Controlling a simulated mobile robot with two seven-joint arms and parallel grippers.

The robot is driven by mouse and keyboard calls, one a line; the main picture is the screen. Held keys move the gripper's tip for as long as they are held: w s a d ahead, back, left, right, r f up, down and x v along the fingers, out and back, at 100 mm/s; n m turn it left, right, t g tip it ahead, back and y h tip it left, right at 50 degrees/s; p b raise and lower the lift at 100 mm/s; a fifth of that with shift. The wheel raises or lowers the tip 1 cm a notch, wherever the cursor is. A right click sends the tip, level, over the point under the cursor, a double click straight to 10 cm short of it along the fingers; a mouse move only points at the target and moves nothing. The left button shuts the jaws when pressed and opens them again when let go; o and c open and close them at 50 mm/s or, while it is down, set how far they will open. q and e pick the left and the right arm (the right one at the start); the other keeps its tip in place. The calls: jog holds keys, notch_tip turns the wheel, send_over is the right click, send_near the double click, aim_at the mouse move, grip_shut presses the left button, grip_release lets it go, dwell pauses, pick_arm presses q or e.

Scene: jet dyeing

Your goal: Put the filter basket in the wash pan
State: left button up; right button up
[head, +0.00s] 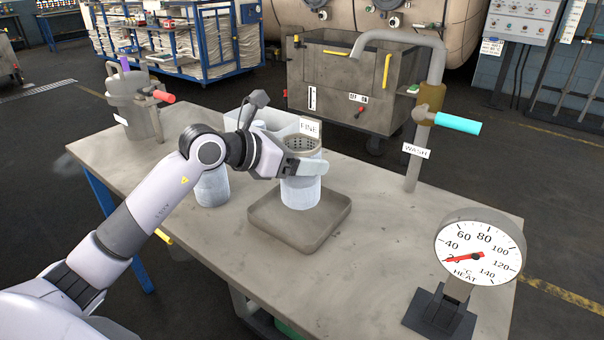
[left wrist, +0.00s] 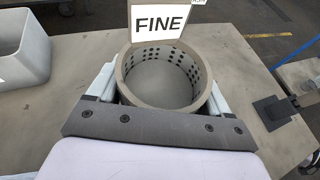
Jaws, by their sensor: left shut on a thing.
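The filter basket (head: 300,190) is a pale cylinder with a perforated inside and a tan rim, labelled FINE. My left gripper (head: 303,168) is shut on it from the left side and holds it upright. In the left wrist view the basket (left wrist: 165,78) sits between the two fingers of my left gripper (left wrist: 162,100), its open top facing the camera. The wash pan (head: 335,218) is a shallow grey square tray on the table. The basket is over the pan's back half; I cannot tell whether its bottom touches the pan floor. My right gripper is not in view.
A second pale cylinder (head: 212,188) stands left of the pan, with a white bin (head: 262,118) behind. A WASH pipe (head: 416,160) with a cyan handle rises at the right. A heat gauge (head: 478,252) stands at the front right. A lidded metal vessel (head: 133,100) stands at the far left.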

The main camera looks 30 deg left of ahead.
pick_arm(q)
notch_tip(320, 180, down, 4)
jog(key=shift+r, duration=0.1)
jog(key=o, duration=1.1)
jog(key=shift+f, duration=0.2)
jog(key=shift+r, duration=0.2)
jog(key=b+v, duration=0.1)
jog(key=v, duration=1.1)
